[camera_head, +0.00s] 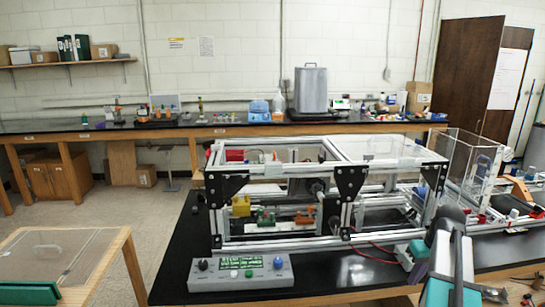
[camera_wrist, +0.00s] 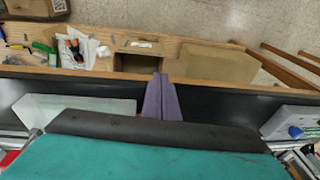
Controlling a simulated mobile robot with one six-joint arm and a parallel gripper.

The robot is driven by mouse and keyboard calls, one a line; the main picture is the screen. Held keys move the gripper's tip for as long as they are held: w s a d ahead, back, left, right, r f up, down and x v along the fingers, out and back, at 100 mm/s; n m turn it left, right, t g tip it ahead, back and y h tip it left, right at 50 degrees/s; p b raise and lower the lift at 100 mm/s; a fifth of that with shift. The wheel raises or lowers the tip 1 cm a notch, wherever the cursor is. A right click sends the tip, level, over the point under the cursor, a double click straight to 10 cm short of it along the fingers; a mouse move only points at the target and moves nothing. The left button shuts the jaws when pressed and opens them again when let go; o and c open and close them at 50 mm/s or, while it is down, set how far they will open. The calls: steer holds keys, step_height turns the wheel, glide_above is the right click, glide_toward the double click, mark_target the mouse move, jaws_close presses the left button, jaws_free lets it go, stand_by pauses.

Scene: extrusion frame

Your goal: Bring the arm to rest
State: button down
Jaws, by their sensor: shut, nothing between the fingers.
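My gripper (camera_wrist: 162,80) shows in the wrist view as two purple fingers pressed together, with nothing between them. Its fingertips reach over the dark bench top (camera_wrist: 215,108) and its wooden edge. My arm (camera_head: 450,262) stands at the lower right of the head view, in front of the extrusion frame (camera_head: 325,190). The fingers cannot be made out clearly in the head view.
A grey control box (camera_head: 241,272) with knobs and a display sits at the bench's front left; its blue knob (camera_wrist: 295,132) shows in the wrist view. A clear-walled box (camera_head: 468,160) stands at right. In the wrist view, tools and a cardboard box (camera_wrist: 137,45) lie beyond the edge.

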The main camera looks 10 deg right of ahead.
steer(key=s+a+f+g, duration=0.2)
steer(key=s+a+f, duration=0.1)
steer(key=a+f, duration=1)
steer(key=s+a+f+g, duration=0.2)
steer(key=a+f, duration=0.8)
steer(key=f, duration=0.6)
steer(key=s+a+f+g, duration=0.2)
steer(key=s+a+f, duration=0.5)
steer(key=s, duration=0.4)
steer(key=s+a+f+n+g+h, duration=0.1)
steer(key=s+a+f, duration=0.7)
steer(key=s+f, duration=0.2)
steer(key=shift+s+f+g+b, duration=0.15)
steer(key=shift+s+g+b, duration=0.25)
steer(key=shift+s, duration=0.65)
steer(key=shift+a, duration=0.1)
